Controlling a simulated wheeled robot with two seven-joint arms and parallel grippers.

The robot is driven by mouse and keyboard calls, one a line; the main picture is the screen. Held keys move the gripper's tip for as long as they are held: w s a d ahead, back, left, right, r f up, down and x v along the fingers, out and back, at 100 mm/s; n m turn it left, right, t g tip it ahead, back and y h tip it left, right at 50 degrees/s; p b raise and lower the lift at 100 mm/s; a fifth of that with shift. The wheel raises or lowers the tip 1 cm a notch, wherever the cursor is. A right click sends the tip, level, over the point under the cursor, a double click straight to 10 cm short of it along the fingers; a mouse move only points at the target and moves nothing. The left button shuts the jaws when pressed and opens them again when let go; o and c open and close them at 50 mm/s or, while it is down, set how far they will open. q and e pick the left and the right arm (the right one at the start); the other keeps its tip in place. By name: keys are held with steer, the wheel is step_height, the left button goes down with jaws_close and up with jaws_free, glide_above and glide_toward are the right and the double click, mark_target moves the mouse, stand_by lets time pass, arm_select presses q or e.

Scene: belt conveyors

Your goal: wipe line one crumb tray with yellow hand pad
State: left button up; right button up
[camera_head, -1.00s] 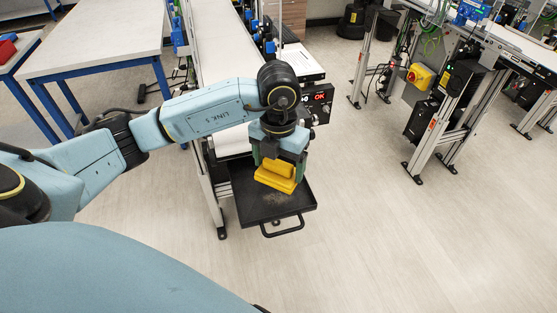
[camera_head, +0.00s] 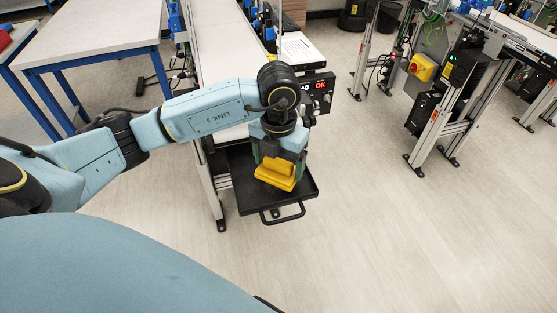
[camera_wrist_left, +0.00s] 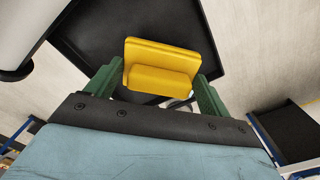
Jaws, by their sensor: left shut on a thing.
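The yellow hand pad (camera_head: 274,178) is held in my left gripper (camera_head: 279,166), between its green fingers. The pad also shows in the left wrist view (camera_wrist_left: 160,68), with one finger on each side. The black crumb tray (camera_head: 243,195) sticks out below the end of the line's belt, its handle toward me. The pad is over the front part of the tray. I cannot tell whether it touches the tray floor. The tray also shows under the pad in the left wrist view (camera_wrist_left: 95,40). My gripper and the pad hide part of the tray floor. My right gripper is out of view.
The belt conveyor (camera_head: 222,50) runs away behind the tray. A black box with a red OK display (camera_head: 320,86) stands right of my wrist. A blue-framed table (camera_head: 90,40) is at the left. Another conveyor frame (camera_head: 455,105) stands at the right. Floor between is clear.

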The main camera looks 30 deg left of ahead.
mark_target(283, 181)
arm_select(q)
steer(key=shift+f+b, duration=0.85)
steer(key=shift+f, duration=0.15)
steer(key=shift+s+d+p, duration=0.45)
steer(key=shift+s+d, duration=0.3)
steer(key=shift+d, duration=0.15)
steer(key=shift+c, duration=0.3)
steer(key=shift+s+d, duration=0.45)
steer(key=c, duration=0.3)
steer(key=shift+w+a+r+b, duration=0.15)
steer(key=shift+w+a+b, duration=0.35)
steer(key=shift+w+a, duration=0.45)
steer(key=shift+w+a+r, duration=0.1)
steer(key=shift+w+a, duration=0.1)
steer(key=shift+a, duration=0.15)
steer(key=shift+r+p, duration=2.2)
steer(key=shift+r, duration=0.85)
